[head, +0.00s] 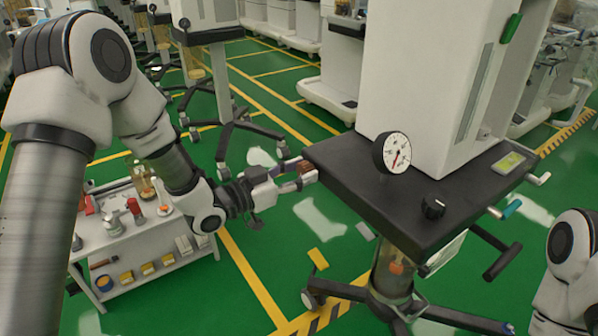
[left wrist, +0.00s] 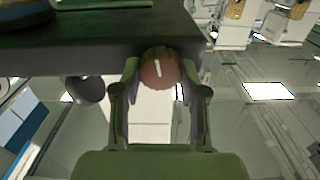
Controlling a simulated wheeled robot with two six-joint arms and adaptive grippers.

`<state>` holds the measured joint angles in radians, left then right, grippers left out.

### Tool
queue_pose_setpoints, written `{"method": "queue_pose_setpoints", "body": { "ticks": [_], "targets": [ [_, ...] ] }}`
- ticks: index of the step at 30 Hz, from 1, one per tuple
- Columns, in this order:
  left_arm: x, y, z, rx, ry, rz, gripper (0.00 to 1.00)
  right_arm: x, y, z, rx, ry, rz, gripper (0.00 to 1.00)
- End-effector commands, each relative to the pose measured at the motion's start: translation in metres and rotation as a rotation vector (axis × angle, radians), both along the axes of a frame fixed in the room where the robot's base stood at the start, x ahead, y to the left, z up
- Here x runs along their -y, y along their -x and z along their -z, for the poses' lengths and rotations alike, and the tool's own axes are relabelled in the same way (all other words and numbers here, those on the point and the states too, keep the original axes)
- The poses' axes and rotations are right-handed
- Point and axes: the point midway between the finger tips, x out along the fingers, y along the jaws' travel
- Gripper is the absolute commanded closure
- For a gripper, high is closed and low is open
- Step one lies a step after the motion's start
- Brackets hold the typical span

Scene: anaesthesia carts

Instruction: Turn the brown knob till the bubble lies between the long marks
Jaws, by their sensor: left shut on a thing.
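The brown knob (head: 304,167) is on the left edge of the cart's black top (head: 345,180). In the left wrist view its round brown face (left wrist: 158,72) carries a white line, tilted slightly from upright. My left gripper (head: 306,176) reaches the knob from the left. In the left wrist view its two fingers (left wrist: 160,80) are shut on the knob, one on each side. A small yellow-green window (head: 509,162) sits on the right of the black top. I cannot make out a bubble or long marks in it. My right gripper is out of the picture.
A round white dial (head: 396,152) and a black knob (head: 433,207) are on the black top, before a white column (head: 425,80). A side trolley (head: 130,240) with bottles stands left, below my arm.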

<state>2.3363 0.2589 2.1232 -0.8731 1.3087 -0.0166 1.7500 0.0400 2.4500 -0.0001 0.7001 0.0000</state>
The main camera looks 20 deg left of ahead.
Motion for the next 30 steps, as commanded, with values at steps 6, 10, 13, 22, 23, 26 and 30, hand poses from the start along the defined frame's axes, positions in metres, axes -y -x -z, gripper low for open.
{"method": "queue_pose_setpoints", "body": {
  "ticks": [6,10,13,22,23,26,30],
  "targets": [
    [-0.001,-0.001,-0.005,-0.106,0.133,0.0,0.92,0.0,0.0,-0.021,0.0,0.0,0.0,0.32],
    [-0.001,-0.001,-0.004,-0.213,0.269,0.0,0.92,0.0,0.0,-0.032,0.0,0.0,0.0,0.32],
    [-0.001,-0.001,-0.001,-0.254,0.324,0.0,0.92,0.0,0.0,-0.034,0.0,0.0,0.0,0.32],
    [-0.001,-0.001,0.001,-0.258,0.331,0.0,0.47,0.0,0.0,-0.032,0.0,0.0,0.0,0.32],
    [-0.002,-0.001,0.001,-0.258,0.331,0.0,0.36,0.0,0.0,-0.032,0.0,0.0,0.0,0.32],
    [-0.001,-0.001,0.001,-0.258,0.33,0.0,0.32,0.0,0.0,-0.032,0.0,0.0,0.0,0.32],
    [-0.002,-0.001,0.001,-0.258,0.33,0.0,0.32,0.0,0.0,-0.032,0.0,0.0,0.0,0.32]
  ]
}}
